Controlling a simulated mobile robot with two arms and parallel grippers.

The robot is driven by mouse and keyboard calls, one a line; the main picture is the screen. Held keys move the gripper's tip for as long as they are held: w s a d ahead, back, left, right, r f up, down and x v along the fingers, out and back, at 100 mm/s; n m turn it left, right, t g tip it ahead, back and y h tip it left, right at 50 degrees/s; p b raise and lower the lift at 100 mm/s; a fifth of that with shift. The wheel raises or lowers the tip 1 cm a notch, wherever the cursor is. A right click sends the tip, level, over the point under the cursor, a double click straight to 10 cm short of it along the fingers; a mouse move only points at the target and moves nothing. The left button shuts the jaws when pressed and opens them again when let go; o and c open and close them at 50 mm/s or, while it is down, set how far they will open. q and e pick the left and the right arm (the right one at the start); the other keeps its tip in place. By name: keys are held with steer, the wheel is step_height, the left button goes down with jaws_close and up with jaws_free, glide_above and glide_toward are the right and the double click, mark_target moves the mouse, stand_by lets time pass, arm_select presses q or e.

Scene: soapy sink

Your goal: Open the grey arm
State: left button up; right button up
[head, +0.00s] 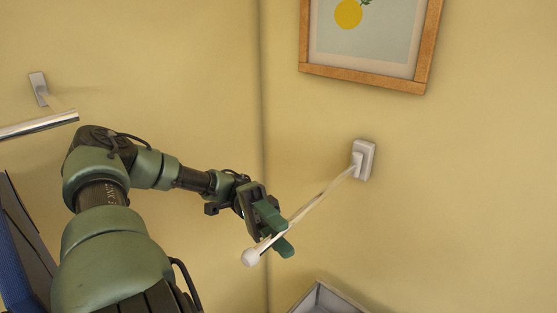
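The grey arm (322,196) is a thin pale rod on a small wall mount (363,160) on the right wall. It sticks out from the wall toward the lower left and ends in a white knob (251,257). My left gripper (277,231) is at the rod near its knob end. Its green fingers lie on either side of the rod, one above and one below. I cannot tell whether they press on it. My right gripper is not in view.
A framed lemon picture (370,75) hangs above the mount. A chrome bar (38,125) with its wall bracket (39,89) is at the left. A grey box-like edge (322,297) shows at the bottom. The wall around the rod is bare.

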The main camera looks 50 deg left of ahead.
arm_select(q)
steer(key=shift+d, duration=0.15)
steer(key=shift+w+d+r+t, duration=0.1)
steer(key=shift+d+t, duration=0.2)
steer(key=w+d+n+t+y+p, duration=0.5)
steer(key=w+d+n+t+y, duration=0.3)
steer(key=w+d+t, duration=1.1)
steer(key=shift+w+d+n, duration=0.9)
steer(key=shift+w+n, duration=0.35)
steer(key=shift+n, duration=0.95)
